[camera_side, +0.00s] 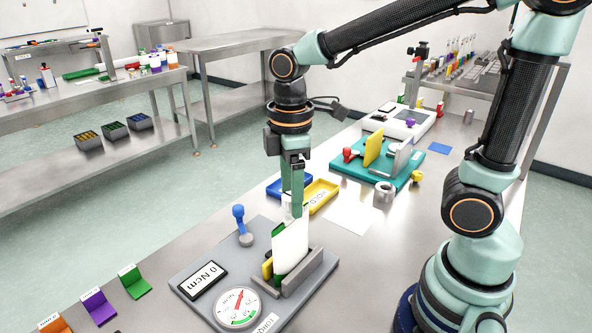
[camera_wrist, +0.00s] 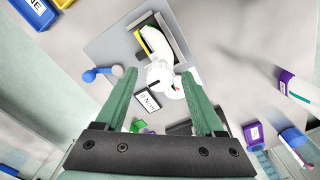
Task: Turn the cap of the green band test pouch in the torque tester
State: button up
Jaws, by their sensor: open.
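The torque tester (camera_side: 195,262) stands at the front of the bench, with a dial (camera_side: 238,307) and a display (camera_side: 203,280) reading 0 Ncm. A white pouch (camera_side: 291,246) with green on its edge stands upright in the tester's clamp (camera_side: 303,275). In the wrist view the pouch (camera_wrist: 157,44) lies between the fingertips and beyond them, with a white round part, perhaps the cap, at its near end. My gripper (camera_side: 293,208) points down just above the pouch top. In the wrist view its green fingers (camera_wrist: 160,74) are apart with nothing held. The fingers partly hide the cap in the side view.
A blue-knobbed lever (camera_side: 240,222) rises from the tester plate. Behind are a blue tray (camera_side: 280,187), a yellow tray (camera_side: 318,197) and a teal fixture (camera_side: 372,171). Purple (camera_side: 99,308) and green (camera_side: 134,283) labelled stands are at front left. Bench between is clear.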

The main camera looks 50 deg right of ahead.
grip_shut()
jog(key=shift+m, duration=0.9)
grip_release()
notch_tip(320, 180, up, 12)
dwell(0.4)
